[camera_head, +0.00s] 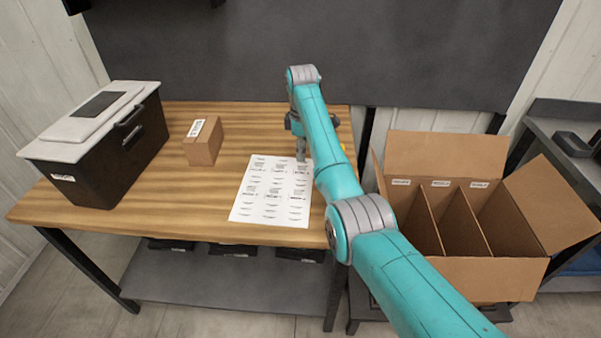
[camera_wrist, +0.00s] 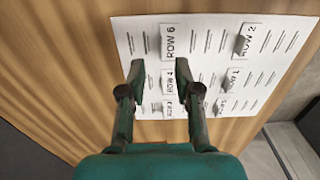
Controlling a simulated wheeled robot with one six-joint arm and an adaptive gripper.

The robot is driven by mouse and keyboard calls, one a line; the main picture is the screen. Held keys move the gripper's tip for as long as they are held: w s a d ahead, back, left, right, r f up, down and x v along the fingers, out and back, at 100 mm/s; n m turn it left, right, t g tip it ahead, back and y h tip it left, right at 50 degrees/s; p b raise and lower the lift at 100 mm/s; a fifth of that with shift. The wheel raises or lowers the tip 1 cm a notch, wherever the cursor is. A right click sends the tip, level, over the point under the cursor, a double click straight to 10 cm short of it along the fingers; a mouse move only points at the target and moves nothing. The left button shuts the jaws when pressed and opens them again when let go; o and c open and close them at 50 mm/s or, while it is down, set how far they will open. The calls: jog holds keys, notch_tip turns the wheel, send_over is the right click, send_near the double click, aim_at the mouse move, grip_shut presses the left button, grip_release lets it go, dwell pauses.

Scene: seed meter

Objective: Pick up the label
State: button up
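A white label sheet (camera_head: 236,216) lies flat on the wooden table; its bare corner also shows in the wrist view (camera_wrist: 126,25). It carries printed lines and several small labels in two columns. The ROW 6 label (camera_wrist: 170,41), the ROW 4 label (camera_wrist: 169,80) and the ROW 2 label (camera_wrist: 248,41) show in the wrist view. My gripper (camera_head: 302,152) is above the sheet's far right part. In the wrist view my gripper (camera_wrist: 162,70) is open and empty, with its fingers apart on either side of the ROW 4 label. I cannot tell whether the fingertips touch the sheet.
A small cardboard box (camera_head: 203,150) with a label on top stands left of the sheet. A black bin (camera_head: 95,165) with a white lid is at the table's left. An open carton (camera_head: 485,278) with three labelled compartments stands right of the table (camera_head: 140,196). A wall rises behind.

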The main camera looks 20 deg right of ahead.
aim_at(301, 171)
jog(key=shift+s+f, duration=0.1)
jog(key=shift+f, duration=2.5)
grip_shut()
